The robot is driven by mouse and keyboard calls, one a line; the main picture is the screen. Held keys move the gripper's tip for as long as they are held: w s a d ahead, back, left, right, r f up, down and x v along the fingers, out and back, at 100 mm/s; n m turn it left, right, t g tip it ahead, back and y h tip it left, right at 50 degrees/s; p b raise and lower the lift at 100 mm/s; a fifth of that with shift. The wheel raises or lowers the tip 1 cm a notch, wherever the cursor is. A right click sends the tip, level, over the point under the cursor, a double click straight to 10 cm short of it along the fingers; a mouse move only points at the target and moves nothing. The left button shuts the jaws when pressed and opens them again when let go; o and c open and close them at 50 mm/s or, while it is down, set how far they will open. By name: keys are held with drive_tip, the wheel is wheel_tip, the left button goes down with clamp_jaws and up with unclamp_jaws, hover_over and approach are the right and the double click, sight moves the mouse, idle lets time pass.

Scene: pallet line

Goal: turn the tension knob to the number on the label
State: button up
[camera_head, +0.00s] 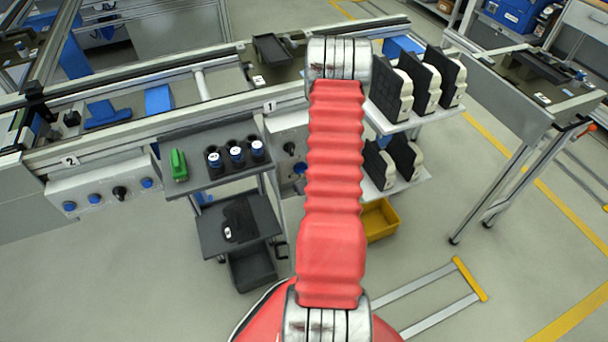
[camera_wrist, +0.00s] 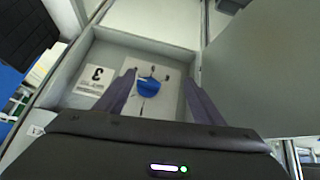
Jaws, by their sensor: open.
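In the wrist view a blue tension knob (camera_wrist: 148,86) sits on a pale plate inside a shallow grey recess. Small dark marks stand around it; they are too small to read. A white label (camera_wrist: 95,80) with a large dark 3 and smaller print lies left of the knob, turned in the picture. My gripper (camera_wrist: 159,80) is open, with one dark finger on each side of the knob. I cannot tell whether the fingers touch it. The head view does not show my gripper; my red arm covers the middle.
In the head view a dark cart (camera_head: 212,163) holds several dark cups and a green item (camera_head: 179,165). A yellow bin (camera_head: 380,219) stands right of my arm. A panel (camera_head: 100,186) with blue knobs is at left. A grey flat surface (camera_wrist: 258,70) fills the wrist view's right side.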

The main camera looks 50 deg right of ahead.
wheel_tip(320, 180, down, 6)
drive_tip(key=s+d+t+h, duration=0.1)
drive_tip(key=t+h, duration=0.1)
drive_tip(key=t, duration=0.4)
drive_tip(key=s+t+h, duration=0.1)
drive_tip(key=s+a+m+t+h, duration=0.1)
drive_tip(key=s, duration=0.1)
drive_tip(key=s+a+m+t+h, duration=0.1)
drive_tip(key=shift+s+a+r, duration=0.1)
drive_tip(key=shift+s+r, duration=0.2)
drive_tip(key=shift+s, duration=0.1)
drive_tip(key=shift+w, duration=0.1)
drive_tip(key=x, duration=1.3)
drive_tip(key=shift+w+r, duration=0.25)
drive_tip(key=shift+w, duration=0.05)
drive_tip(key=c, duration=1)
